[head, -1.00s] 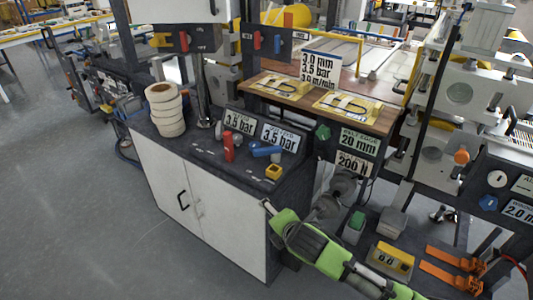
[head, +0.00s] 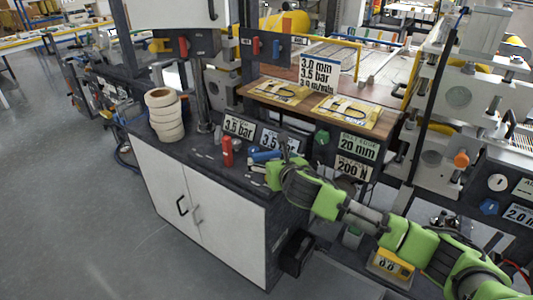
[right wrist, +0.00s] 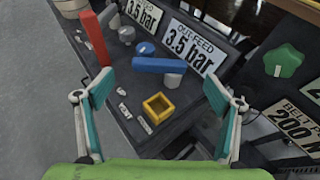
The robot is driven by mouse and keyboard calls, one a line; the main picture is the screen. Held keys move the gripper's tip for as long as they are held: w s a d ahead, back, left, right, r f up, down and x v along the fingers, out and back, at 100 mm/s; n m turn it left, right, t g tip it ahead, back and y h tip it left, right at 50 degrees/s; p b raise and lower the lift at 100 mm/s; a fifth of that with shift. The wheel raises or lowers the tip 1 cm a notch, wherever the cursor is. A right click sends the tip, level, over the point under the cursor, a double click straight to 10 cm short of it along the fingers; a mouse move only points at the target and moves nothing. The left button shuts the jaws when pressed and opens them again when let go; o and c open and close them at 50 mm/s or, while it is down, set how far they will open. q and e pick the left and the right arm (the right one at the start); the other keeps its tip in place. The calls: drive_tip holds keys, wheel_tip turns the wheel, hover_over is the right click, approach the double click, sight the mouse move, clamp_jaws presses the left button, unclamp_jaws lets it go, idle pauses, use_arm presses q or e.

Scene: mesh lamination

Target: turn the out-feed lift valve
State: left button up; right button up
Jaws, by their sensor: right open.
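A blue lever (head: 263,156) lies across its pivot on the dark console, in front of the out-feed 3.5 bar sign (head: 279,141). In the right wrist view the blue lever (right wrist: 160,65) lies crosswise just beyond my right gripper (right wrist: 160,90), with the out-feed sign (right wrist: 187,45) behind it. My right gripper is open and empty, its two teal-padded fingers spread wide. In the head view the right gripper (head: 271,168) is above the console's right end, close to the lever. Contact with the lever is not visible. My left gripper is out of view.
A red lever (right wrist: 95,38) stands left of the blue one. A yellow square block (right wrist: 158,107) sits between my fingers on the console. A green knob (right wrist: 284,61) is to the right. Stacked rolls (head: 164,115) stand at the console's left.

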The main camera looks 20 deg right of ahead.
sight(267, 153)
drive_tip(key=shift+x, duration=3.9)
